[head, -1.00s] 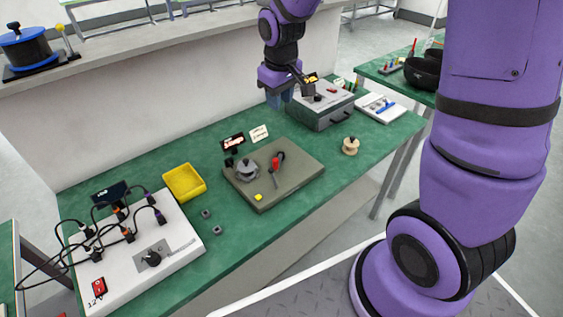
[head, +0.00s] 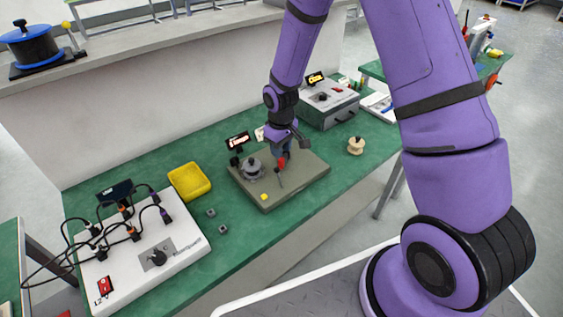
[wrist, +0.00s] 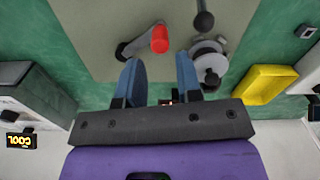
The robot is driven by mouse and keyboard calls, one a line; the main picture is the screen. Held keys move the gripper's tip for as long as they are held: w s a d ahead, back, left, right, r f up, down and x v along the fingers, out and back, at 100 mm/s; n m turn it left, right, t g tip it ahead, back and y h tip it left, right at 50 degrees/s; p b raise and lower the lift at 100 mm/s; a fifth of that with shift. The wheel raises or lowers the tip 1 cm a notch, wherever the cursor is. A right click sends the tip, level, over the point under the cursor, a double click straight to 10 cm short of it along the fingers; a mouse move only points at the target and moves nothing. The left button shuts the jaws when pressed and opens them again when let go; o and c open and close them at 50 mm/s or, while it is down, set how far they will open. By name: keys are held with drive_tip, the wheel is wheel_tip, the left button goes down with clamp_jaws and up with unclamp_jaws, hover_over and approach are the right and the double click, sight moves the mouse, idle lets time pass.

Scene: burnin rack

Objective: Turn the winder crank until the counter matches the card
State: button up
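The winder is a grey-green board (head: 305,180) on the green bench. Its crank has a red handle (head: 282,162), which also shows in the wrist view (wrist: 159,40) on a grey arm. A grey spool (head: 253,168) sits left of the crank and shows in the wrist view (wrist: 209,66). The counter (head: 238,141) is a small black display behind the spool; its digits are too small to read. The white card (head: 260,133) is partly hidden by my arm. My gripper (wrist: 158,59) points down at the board, open, its blue fingertips just short of the red handle, which lies between their lines.
A dark-knobbed lever (wrist: 204,20) stands near the crank. A yellow tray (head: 189,181) and a white cabled box (head: 160,250) are to the left. A grey box with a "COOL" display (head: 315,78) stands behind right. A wooden spool (head: 356,146) is at the right.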

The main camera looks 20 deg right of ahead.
sight(281, 162)
drive_tip(key=shift+f, duration=3.1)
clamp_jaws()
